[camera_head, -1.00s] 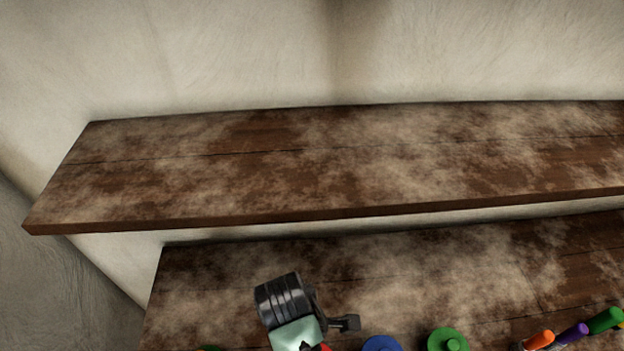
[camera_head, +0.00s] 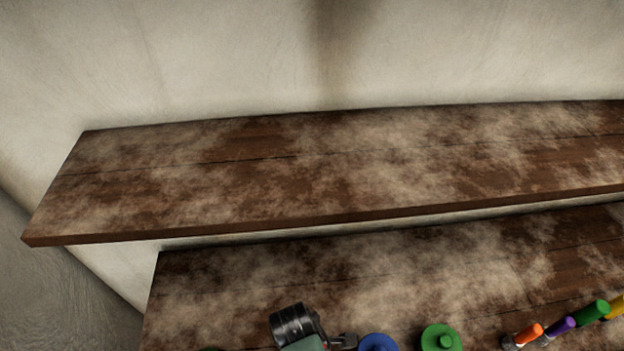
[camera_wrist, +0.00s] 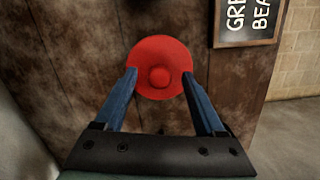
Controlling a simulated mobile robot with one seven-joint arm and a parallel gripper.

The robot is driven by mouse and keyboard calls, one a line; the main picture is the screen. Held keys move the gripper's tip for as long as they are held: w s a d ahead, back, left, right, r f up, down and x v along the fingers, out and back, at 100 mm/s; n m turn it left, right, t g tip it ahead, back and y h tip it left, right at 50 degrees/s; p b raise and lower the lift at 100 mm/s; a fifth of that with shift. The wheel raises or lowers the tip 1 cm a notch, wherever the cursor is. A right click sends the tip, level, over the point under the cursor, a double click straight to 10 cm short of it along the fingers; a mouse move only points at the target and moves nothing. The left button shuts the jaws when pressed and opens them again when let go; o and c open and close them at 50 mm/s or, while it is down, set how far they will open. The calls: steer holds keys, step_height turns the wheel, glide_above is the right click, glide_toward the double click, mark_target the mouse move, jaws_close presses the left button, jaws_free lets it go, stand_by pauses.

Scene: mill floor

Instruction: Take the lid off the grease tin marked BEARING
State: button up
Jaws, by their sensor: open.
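In the wrist view a round red lid (camera_wrist: 160,54) with a raised knob in its middle lies straight ahead of my gripper (camera_wrist: 159,78). My gripper is open, with one blue finger at the left and one at the right of the lid's lower part. I cannot tell whether the fingertips touch the rim. The tin's body is hidden under the lid. No marking shows on the lid. In the head view my wrist hides the red lid, and the fingertips do not show.
A dark sign (camera_wrist: 250,22) reads in part "GRE" and "BEA". A blue lid (camera_head: 378,344) and a green lid (camera_head: 441,339) stand right of my arm. Several colored handles (camera_head: 562,327) lie farther right. An upper shelf (camera_head: 300,175) overhangs the lower shelf (camera_head: 230,285).

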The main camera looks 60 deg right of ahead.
jaws_close()
steer(key=shift+r, duration=0.15)
